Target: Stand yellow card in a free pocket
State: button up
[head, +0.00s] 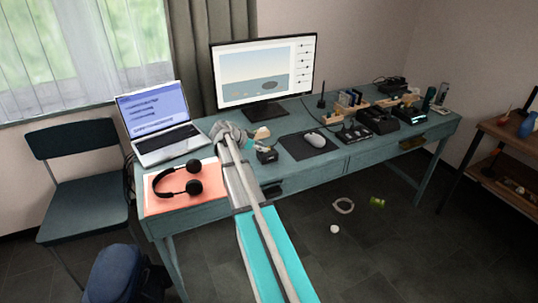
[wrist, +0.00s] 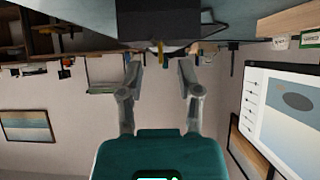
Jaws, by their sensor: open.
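In the wrist view, which looks upside down, my gripper (wrist: 162,66) has its two fingers spread apart with nothing clasped between them. A small yellow piece (wrist: 160,50), probably the yellow card, shows just beyond the fingertips, against a dark box (wrist: 150,22). I cannot tell if the fingers touch it.
The teal desk (head: 220,202) also holds a laptop (head: 165,138), headphones (head: 180,182) on an orange folder, a monitor (head: 262,70), a mouse (head: 315,138) on a dark mat (head: 295,148) and several black devices (head: 377,120) at right. A chair (head: 85,190) stands left.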

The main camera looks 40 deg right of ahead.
jog(key=shift+x, duration=0.9)
grip_shut()
